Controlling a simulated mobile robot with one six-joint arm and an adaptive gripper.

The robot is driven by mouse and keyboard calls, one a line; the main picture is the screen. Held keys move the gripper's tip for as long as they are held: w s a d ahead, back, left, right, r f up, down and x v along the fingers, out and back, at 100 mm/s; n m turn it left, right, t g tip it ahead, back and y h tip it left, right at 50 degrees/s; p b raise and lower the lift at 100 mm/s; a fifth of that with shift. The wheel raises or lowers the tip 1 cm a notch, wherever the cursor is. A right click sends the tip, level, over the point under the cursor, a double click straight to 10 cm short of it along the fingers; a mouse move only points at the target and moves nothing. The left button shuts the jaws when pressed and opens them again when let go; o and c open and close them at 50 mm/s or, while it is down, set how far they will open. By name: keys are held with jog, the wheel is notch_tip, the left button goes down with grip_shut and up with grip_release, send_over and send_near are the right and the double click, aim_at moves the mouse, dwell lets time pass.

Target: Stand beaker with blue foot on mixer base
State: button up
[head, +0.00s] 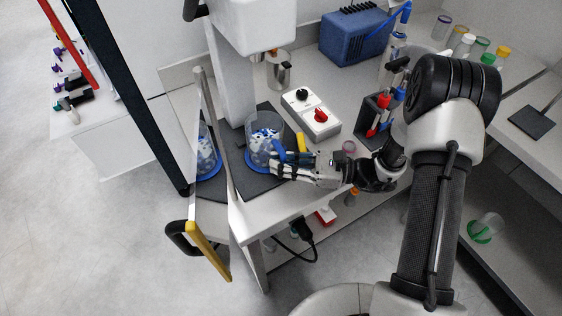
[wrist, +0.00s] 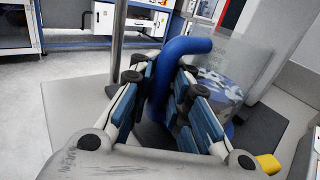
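The clear beaker (head: 262,148) with a blue foot stands upright on the dark plate of the mixer base (head: 246,184), beneath the mixer's white head. It holds blue and white pieces. In the wrist view the beaker (wrist: 222,72) is right of my fingers, its foot over the dark plate (wrist: 262,128); I cannot see a gap beneath it. My gripper (head: 279,167) is at the beaker's right side. In the wrist view my gripper (wrist: 166,88) has its pads on both sides of the blue handle (wrist: 185,46) and looks shut on it.
A clear guard panel (head: 205,120) with a yellow edge (head: 209,250) stands left of the beaker; a second blue-footed shape in it looks like a reflection. A control box (head: 311,114) with a red knob, a metal cup (head: 279,71) and a tube rack (head: 373,119) stand behind and right.

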jog(key=o, duration=0.4)
jog(key=d, duration=0.8)
jog(key=s+d, duration=0.1)
jog(key=d, duration=0.3)
dwell(0.3)
